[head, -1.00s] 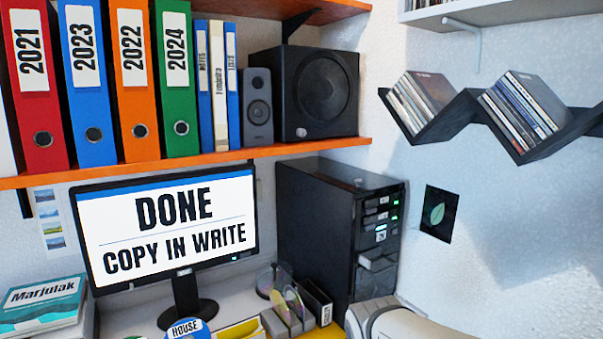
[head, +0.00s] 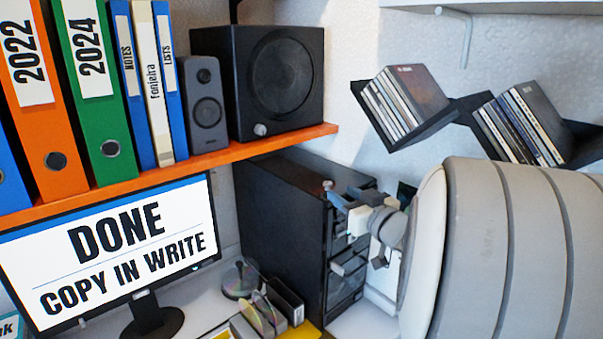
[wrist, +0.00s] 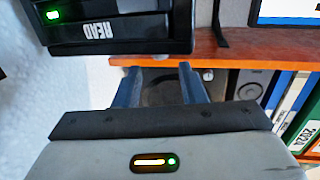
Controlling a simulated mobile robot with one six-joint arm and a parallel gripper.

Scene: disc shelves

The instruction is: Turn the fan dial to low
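No fan or dial marked with settings can be made out. A small reddish-grey knob-like piece (head: 327,185) shows at the top front edge of the black computer tower (head: 285,210), just beside my gripper (head: 345,196); I cannot tell whether it is a dial. In the wrist view, my gripper (wrist: 158,72) has its two blue fingers apart with nothing between them. The tower's front, with a READ label and a green light, shows upside down close above it in the wrist view (wrist: 120,22). My arm hides part of the tower's front.
An orange shelf (head: 200,165) with binders and a black subwoofer (head: 280,85) is above and left. A monitor (head: 115,250) and discs (head: 240,280) stand on the desk. A dark zigzag disc rack (head: 465,105) hangs on the right wall.

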